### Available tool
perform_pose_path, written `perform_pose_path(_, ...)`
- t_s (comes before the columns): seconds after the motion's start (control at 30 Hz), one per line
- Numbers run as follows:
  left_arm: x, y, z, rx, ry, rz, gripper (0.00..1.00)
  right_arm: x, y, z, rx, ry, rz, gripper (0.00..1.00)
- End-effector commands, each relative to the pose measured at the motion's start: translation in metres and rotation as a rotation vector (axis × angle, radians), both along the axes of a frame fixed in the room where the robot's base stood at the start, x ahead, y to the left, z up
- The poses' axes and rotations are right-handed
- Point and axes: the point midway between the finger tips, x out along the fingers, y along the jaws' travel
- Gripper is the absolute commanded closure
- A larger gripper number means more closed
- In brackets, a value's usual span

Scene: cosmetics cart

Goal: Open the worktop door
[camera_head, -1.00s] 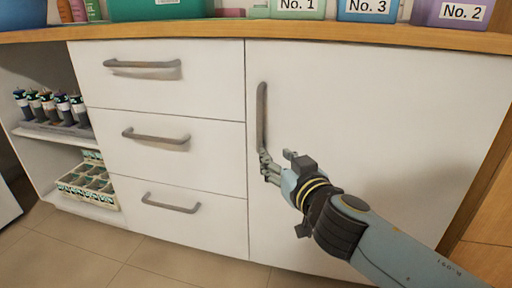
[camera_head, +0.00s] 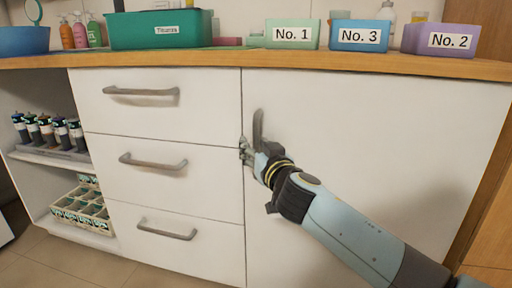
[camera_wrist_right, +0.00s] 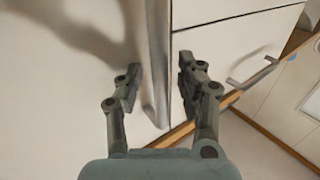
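The white worktop door (camera_head: 390,150) is the large panel on the right of the cabinet and looks closed. Its grey vertical handle (camera_head: 258,126) is near the door's left edge, with its lower part hidden by my right gripper (camera_head: 250,148). In the right wrist view the handle (camera_wrist_right: 158,50) runs between the two fingers of my right gripper (camera_wrist_right: 160,78). The fingers are apart, one on each side of the bar, with a small gap visible on both sides. My left gripper is not in view.
Three white drawers (camera_head: 160,165) with horizontal handles are left of the door. Open shelves hold bottles (camera_head: 45,132) and a sectioned box (camera_head: 85,210). Labelled bins (camera_head: 360,36) and a green box (camera_head: 160,28) stand on the wooden worktop (camera_head: 225,57).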

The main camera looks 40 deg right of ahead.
Motion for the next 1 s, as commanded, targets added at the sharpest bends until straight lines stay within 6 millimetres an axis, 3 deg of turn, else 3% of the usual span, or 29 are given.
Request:
perform_pose_path(0.13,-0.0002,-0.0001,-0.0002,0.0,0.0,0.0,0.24,-0.0001,0.0,-0.0001,0.0,0.0,0.0,0.62)
perform_pose_path(0.43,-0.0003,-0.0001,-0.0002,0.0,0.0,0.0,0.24,-0.0003,0.0,-0.0001,0.0,0.0,0.0,1.0)
perform_pose_path(1.0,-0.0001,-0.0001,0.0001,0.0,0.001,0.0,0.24,-0.0008,-0.0002,-0.0004,0.0,0.001,-0.001,1.0)
